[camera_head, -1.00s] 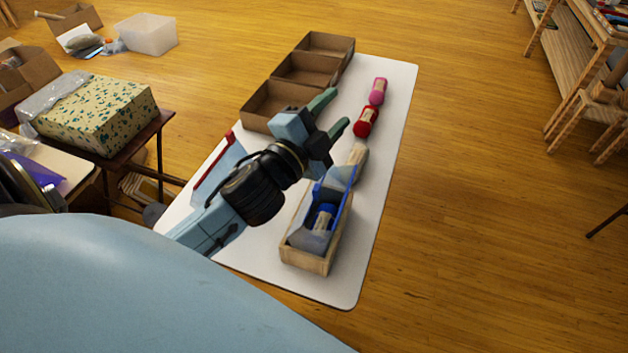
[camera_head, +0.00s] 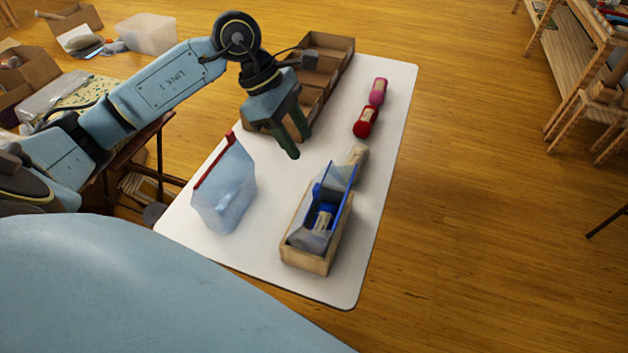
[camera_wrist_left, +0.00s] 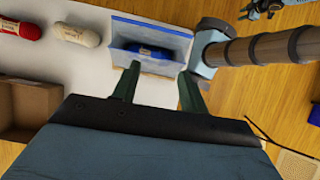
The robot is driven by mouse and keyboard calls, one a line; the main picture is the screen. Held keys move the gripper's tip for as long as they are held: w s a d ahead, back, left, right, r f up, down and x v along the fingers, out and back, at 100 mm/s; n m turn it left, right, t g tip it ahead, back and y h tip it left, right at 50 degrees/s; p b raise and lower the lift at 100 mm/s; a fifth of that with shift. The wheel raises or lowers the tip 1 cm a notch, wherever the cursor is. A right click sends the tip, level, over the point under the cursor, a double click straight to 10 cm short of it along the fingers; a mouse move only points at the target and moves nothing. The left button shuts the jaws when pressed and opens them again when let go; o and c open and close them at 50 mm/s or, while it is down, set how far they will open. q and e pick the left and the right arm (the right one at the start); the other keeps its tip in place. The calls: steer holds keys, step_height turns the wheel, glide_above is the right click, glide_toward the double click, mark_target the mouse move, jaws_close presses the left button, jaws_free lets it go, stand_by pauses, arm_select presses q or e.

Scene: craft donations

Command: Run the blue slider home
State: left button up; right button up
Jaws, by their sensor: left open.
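A clear bag with a blue rim (camera_head: 348,205) stands in a pale wooden box (camera_head: 306,261) at the near right of the white table. The bag also shows in the left wrist view (camera_wrist_left: 151,72), its two blue edges apart and a blue skein (camera_wrist_left: 148,50) inside. A small blue piece (camera_head: 317,191) on the rim may be the slider; I cannot tell it clearly from the rim. My left gripper (camera_head: 298,144) is open and empty, above the table, left of and behind the bag.
A clear bag with a red rim (camera_head: 225,196) stands on the white table (camera_head: 285,185) to the left. Red (camera_head: 365,121), pink (camera_head: 378,91) and cream (camera_head: 358,156) skeins lie along the right. Brown open boxes (camera_head: 328,42) line the back left.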

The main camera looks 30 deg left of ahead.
mark_target(316, 186)
arm_select(q)
steer(key=shift+y, duration=0.5)
steer(key=x, duration=0.4)
steer(key=a+x, duration=0.1)
steer(key=x, duration=0.3)
steer(key=p+x, duration=0.1)
steer(key=x, duration=0.3)
steer(key=shift+s+f, duration=0.2)
steer(key=shift+f, duration=0.45)
steer(key=shift+a, duration=0.1)
steer(key=c, duration=0.9)
